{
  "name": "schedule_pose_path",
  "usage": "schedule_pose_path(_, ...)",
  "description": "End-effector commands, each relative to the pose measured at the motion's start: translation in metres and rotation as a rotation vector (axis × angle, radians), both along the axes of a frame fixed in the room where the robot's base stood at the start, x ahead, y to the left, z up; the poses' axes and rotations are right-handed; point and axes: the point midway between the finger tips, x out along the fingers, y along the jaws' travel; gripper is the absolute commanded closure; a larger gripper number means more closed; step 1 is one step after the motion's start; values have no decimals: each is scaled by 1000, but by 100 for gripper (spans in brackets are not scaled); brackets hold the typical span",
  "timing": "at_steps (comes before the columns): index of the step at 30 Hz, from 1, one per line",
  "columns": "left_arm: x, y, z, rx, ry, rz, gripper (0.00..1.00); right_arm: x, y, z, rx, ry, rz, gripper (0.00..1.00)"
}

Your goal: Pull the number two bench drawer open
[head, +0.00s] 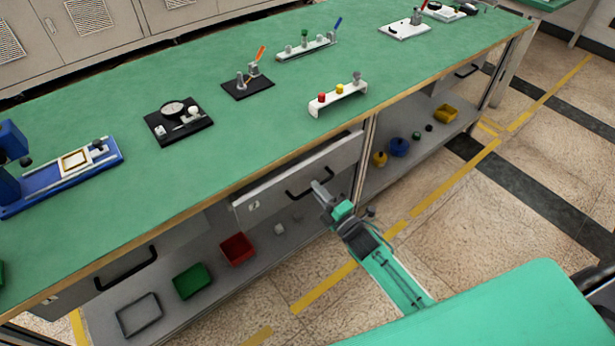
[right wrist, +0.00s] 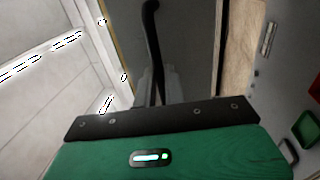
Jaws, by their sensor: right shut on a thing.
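The number two drawer (head: 274,199) is the pale front under the bench's near edge, with a small number label at its left end. Its top rim shows, and the front seems to stand slightly out from the bench. Its black bar handle (head: 297,194) is at the middle of the front. My right gripper (head: 319,188) is shut on the right part of this handle. In the right wrist view, the dark handle (right wrist: 151,30) runs down between the grey fingers (right wrist: 155,85). The inside of the drawer is hidden. My left gripper is not in view.
The green bench top (head: 225,150) carries several small fixtures. Another drawer handle (head: 125,268) is at the left. On the lower shelf are a red bin (head: 237,249), a green bin (head: 192,281) and a grey frame (head: 139,314). The floor in front, with yellow tape (head: 325,288), is clear.

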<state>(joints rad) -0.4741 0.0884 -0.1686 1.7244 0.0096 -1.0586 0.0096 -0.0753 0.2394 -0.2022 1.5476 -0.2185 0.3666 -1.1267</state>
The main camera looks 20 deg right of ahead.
Motion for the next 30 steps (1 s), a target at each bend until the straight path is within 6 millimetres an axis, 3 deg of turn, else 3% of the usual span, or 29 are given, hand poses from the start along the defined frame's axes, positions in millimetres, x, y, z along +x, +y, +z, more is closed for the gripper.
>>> schedule_pose_path(9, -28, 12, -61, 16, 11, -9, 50, -87, -31, 0, -1, 8, -1, 100)
schedule_pose_path(18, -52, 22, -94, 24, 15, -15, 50, -157, -57, 0, -2, 6, -1, 100)
schedule_pose_path(24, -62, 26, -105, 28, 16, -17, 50, -189, -68, 0, -1, 5, -1, 100)
schedule_pose_path(30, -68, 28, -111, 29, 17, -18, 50, -206, -75, 0, 0, 3, -1, 100)
